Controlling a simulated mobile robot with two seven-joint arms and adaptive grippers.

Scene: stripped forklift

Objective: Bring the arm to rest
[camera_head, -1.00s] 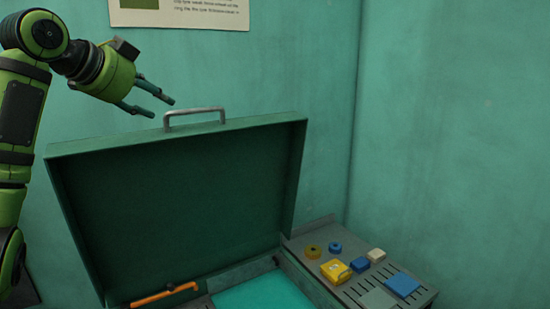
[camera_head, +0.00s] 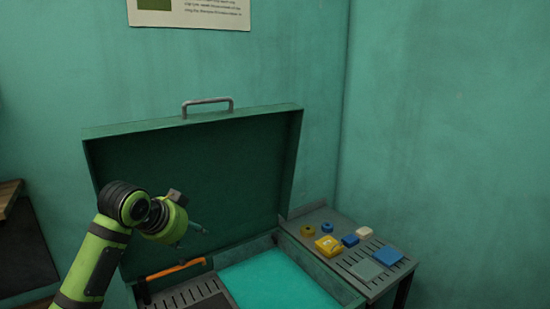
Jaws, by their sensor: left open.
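My left arm comes in from the lower left, green with dark joints. My left gripper (camera_head: 197,236) is open and empty. In the picture it lies in front of the raised lid (camera_head: 230,160) of a green case, above the orange-handled bar (camera_head: 175,270); its fingertips look apart from both. The lid stands open with a metal handle (camera_head: 208,102) on its top edge. My right gripper is not in view.
The case has a bright turquoise panel (camera_head: 278,278) and a dark slotted section (camera_head: 190,292). A grey slotted side shelf (camera_head: 345,265) on the right holds a yellow block (camera_head: 328,246) and several small pieces. A wooden-topped piece (camera_head: 8,196) stands at the far left.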

